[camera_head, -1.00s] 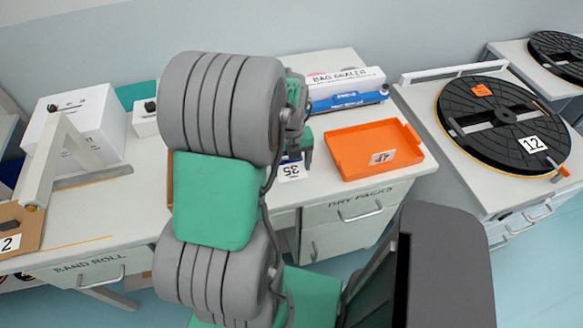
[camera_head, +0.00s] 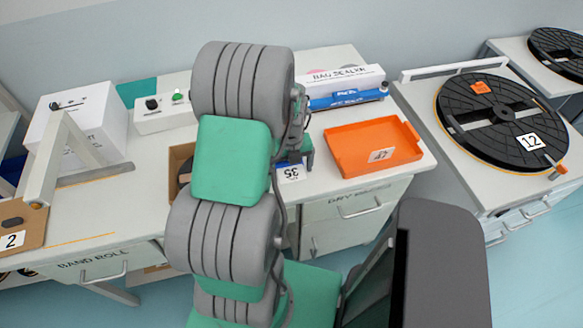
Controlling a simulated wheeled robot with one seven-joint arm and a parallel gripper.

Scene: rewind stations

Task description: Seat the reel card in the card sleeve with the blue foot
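My gripper (camera_head: 306,150) shows only in part, as a green finger beside my arm above the middle table. My arm hides the rest, so its opening and anything in it cannot be seen. A white tag marked 35 (camera_head: 291,173) is just below it, with a small patch of blue (camera_head: 285,163) partly hidden behind the arm. I cannot tell whether this is the card sleeve with the blue foot. No reel card can be made out for certain. A white tag marked 47 (camera_head: 381,155) is at the front of the orange tray (camera_head: 350,135).
A reel marked 12 (camera_head: 490,130) lies on the right table. A white bag sealer box (camera_head: 345,80) and a blue roll (camera_head: 345,98) lie behind the tray. A brown box (camera_head: 178,155) is partly behind my arm. A white control box (camera_head: 165,113) stands at the back.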

